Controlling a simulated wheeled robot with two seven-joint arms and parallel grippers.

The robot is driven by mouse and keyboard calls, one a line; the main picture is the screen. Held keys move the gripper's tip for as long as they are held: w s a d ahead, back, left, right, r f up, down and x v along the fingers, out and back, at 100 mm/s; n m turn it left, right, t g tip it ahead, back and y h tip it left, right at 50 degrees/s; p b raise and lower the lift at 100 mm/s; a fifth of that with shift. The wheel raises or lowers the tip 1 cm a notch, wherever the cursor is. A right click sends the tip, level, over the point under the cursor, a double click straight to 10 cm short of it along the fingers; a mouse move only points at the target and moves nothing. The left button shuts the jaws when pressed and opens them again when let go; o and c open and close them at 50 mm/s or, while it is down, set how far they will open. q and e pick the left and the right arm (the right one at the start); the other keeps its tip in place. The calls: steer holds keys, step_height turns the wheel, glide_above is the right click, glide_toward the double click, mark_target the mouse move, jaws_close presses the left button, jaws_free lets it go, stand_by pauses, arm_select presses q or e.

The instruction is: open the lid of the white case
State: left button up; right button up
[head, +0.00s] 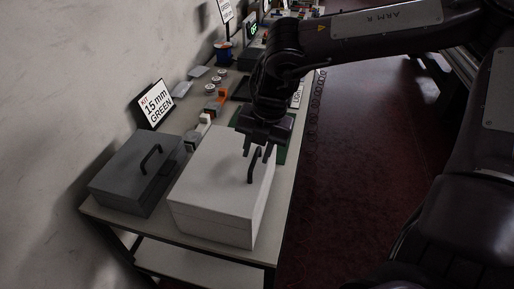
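The white case (216,194) stands on the near end of the table with its lid down. A dark handle (251,166) sits on its lid, toward the right side. My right gripper (258,155) points down over the far part of the lid, close to the handle. Its fingers look spread apart with nothing seen between them. Whether a finger touches the handle or the lid cannot be told. My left gripper is not in view.
A grey case (133,178) with a dark handle stands just left of the white case. A sign (156,104) reading "KIT 1.5 mm GREEN" stands behind it by the wall. The floor right of the table is clear.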

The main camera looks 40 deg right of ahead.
steer(key=shift+f, duration=0.15)
jaws_close()
stand_by(0.4)
